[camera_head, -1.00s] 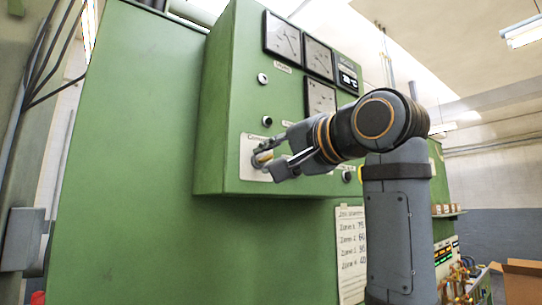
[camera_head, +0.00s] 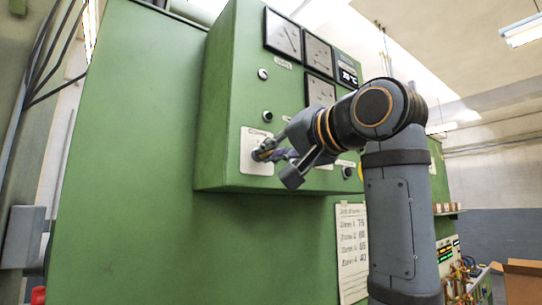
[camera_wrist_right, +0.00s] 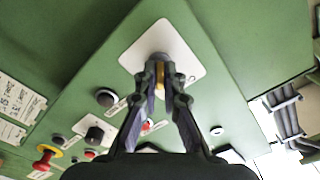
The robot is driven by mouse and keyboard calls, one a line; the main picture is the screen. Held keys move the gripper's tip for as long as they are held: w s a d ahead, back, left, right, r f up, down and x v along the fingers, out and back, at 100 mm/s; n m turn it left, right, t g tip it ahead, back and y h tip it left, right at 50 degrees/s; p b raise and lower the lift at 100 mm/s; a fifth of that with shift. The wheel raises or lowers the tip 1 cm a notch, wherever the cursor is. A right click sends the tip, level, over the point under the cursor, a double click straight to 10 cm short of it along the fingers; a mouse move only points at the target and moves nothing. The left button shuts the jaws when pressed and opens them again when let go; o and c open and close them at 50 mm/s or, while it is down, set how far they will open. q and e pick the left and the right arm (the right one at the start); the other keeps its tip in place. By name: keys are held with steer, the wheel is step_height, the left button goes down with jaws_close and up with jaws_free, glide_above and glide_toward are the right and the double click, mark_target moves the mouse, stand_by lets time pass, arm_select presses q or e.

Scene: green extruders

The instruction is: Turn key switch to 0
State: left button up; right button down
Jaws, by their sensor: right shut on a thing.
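The key switch (camera_wrist_right: 159,62) sits on a white plate (camera_head: 249,160) at the lower left of the green control box's front. A yellowish key part (camera_wrist_right: 160,76) shows between the fingertips in the right wrist view. My right gripper (camera_head: 268,156) is at the switch and shut on this key; it also shows in the right wrist view (camera_wrist_right: 164,85). The fingers hide most of the switch in the head view, and the 0 mark cannot be read. My left gripper is not in view.
The green control box (camera_head: 226,110) carries gauges (camera_head: 283,34) and a display (camera_head: 347,74) above the switch. Dark knobs (camera_wrist_right: 96,134) and a red button (camera_wrist_right: 46,158) are near the gripper. A handwritten sheet (camera_head: 352,245) hangs below.

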steer(key=shift+n+b, duration=1.05)
steer(key=shift+n, duration=3.05)
steer(key=shift+r, duration=0.1)
steer(key=c, duration=1.5)
jaws_free()
steer(key=v, duration=1.2)
